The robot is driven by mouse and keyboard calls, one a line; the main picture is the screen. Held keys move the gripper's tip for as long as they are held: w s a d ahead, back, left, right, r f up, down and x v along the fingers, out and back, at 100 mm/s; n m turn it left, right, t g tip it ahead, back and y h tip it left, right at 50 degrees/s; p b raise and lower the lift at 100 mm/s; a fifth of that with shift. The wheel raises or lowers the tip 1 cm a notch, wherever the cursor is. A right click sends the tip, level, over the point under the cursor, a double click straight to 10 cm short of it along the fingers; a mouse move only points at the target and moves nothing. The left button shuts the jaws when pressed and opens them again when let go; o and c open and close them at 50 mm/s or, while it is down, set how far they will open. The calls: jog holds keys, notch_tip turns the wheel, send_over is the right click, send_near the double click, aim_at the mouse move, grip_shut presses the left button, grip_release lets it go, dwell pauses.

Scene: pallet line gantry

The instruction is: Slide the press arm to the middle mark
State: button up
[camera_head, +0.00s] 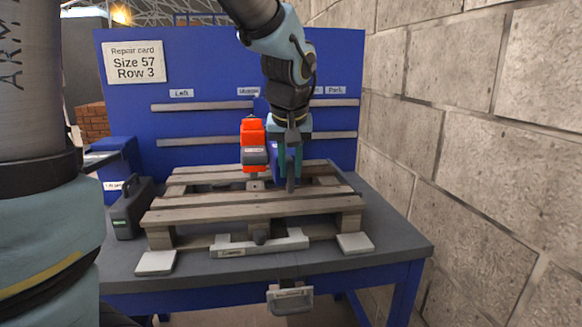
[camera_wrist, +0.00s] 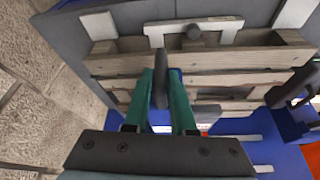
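The press arm carries an orange and dark grey head (camera_head: 253,146) in front of the blue back board, roughly below the "Middle" label (camera_head: 248,91). A dark upright handle (camera_head: 291,172) stands just right of the head over the pallet. A blue part (camera_head: 277,160) shows beside it. My gripper (camera_head: 290,160) reaches down from above, right of the orange head. In the wrist view its green fingers (camera_wrist: 160,82) are close together on either side of the dark handle (camera_wrist: 158,96) and appear shut on it. My wrist hides part of the labels and rails.
A wooden pallet (camera_head: 250,213) lies on the grey bench top (camera_head: 390,248), under the gripper. A dark case (camera_head: 131,208) stands left. A block wall (camera_head: 465,150) closes the right.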

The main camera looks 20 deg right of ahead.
jog(key=o, duration=0.4)
jog(key=shift+c, duration=0.2)
jog(key=shift+r, duration=0.1)
jog(key=b+v, duration=0.1)
jog(key=v, duration=0.9)
jog(key=shift+s+r, duration=0.15)
jog(key=shift+r, duration=0.1)
jog(key=shift+a, duration=0.1)
